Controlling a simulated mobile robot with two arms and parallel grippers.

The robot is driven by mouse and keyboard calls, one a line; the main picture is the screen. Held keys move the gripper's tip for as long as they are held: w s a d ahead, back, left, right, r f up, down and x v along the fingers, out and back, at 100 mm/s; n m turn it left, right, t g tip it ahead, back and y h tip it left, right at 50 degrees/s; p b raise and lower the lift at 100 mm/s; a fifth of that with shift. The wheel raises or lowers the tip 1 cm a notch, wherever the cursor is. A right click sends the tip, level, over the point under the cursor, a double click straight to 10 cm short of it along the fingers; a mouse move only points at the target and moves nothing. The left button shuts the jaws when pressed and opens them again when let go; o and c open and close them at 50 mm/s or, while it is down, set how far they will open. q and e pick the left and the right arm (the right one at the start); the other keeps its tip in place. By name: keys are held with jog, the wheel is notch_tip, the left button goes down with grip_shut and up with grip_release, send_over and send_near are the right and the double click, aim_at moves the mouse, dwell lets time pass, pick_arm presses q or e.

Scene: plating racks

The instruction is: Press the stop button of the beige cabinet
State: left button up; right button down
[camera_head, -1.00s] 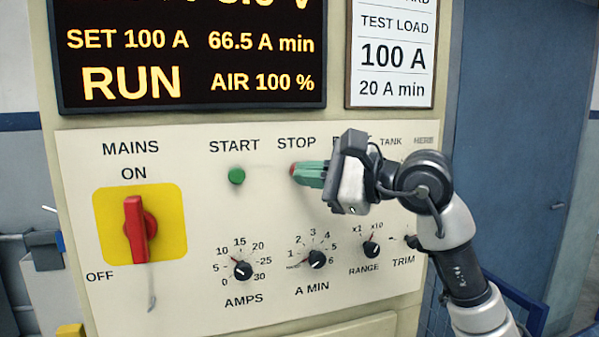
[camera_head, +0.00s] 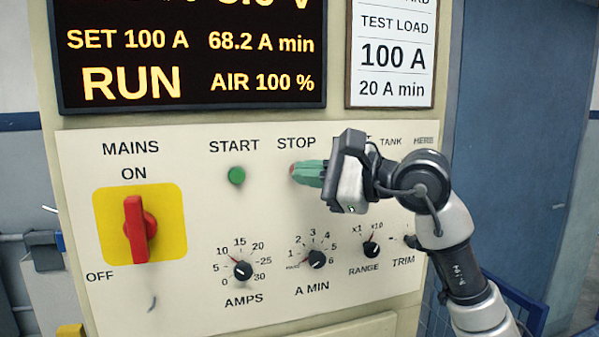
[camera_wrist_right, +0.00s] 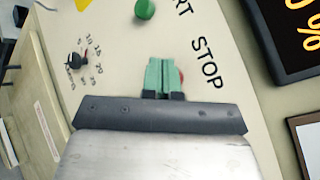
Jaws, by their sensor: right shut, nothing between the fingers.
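The beige cabinet (camera_head: 200,310) faces me with its light control panel. The red stop button (camera_head: 292,170) sits below the word STOP and is mostly hidden by my fingertips. A sliver of the button (camera_wrist_right: 182,76) shows beside the green fingers in the right wrist view. My right gripper (camera_head: 296,172) is shut and empty, its green fingertips at the button; I cannot tell whether they touch it or how far it is pushed in. It also shows in the right wrist view (camera_wrist_right: 164,64). The display (camera_head: 190,55) reads RUN and 68.2 A min. My left gripper is not in view.
The green start button (camera_head: 236,176) is left of the stop button. The red mains switch (camera_head: 137,230) on its yellow plate points to ON. Several black knobs, including the A MIN knob (camera_head: 316,259), lie below. A blue door (camera_head: 520,130) stands at the right.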

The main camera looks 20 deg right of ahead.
jog(key=shift+w, duration=0.25)
jog(key=shift+w, duration=0.5)
dwell(0.7)
jog(key=shift+s, duration=0.1)
jog(key=shift+s+b, duration=0.4)
jog(key=shift+s, duration=0.45)
jog(key=shift+s+d+b, duration=0.1)
jog(key=shift+s+b, duration=0.9)
jog(key=shift+s, duration=1.45)
jog(key=shift+f, duration=0.1)
